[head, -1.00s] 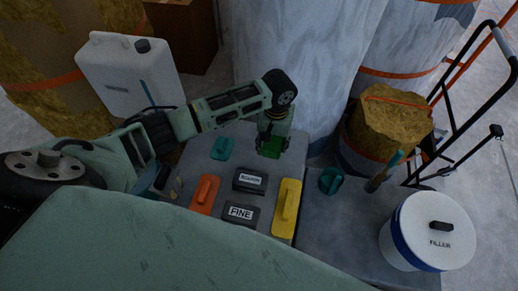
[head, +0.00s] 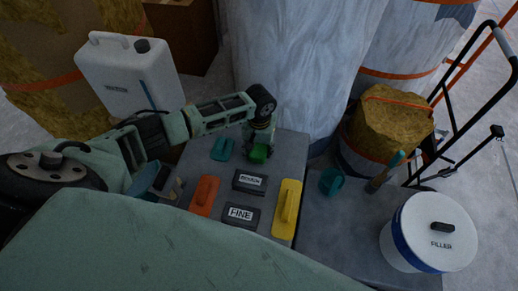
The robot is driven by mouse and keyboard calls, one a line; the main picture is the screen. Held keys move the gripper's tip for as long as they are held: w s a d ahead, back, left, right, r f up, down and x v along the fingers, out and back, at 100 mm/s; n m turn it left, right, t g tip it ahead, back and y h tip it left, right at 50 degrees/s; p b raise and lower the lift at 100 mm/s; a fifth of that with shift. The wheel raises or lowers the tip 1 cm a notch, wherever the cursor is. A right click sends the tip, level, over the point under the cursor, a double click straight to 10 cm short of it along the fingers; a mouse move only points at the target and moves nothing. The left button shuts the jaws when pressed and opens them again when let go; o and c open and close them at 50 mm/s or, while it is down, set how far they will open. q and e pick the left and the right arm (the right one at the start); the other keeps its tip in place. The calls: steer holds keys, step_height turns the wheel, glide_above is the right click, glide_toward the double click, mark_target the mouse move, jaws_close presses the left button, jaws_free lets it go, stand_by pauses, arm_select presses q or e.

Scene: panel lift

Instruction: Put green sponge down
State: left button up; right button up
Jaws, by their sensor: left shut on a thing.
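The green sponge (head: 259,153) is under my left gripper (head: 258,146), at the back of the grey table (head: 293,150). My left gripper points down and is shut on the sponge. The sponge is close to the table top, but I cannot tell whether it touches it. The gripper's fingers are small and partly hidden by the wrist. My right gripper is not in view.
Near the sponge lie a teal tool (head: 223,149), black blocks marked with labels (head: 241,215), an orange float (head: 205,192) and a yellow float (head: 287,207). A white filler bucket (head: 428,232) stands at right. Table room is clear right of the sponge.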

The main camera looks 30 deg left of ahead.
mark_target(259, 149)
arm_select(q)
steer(key=o, duration=1)
steer(key=shift+f, duration=0.15)
step_height(259, 149, up, 12)
steer(key=shift+r+p, duration=0.2)
steer(key=shift+p, duration=0.35)
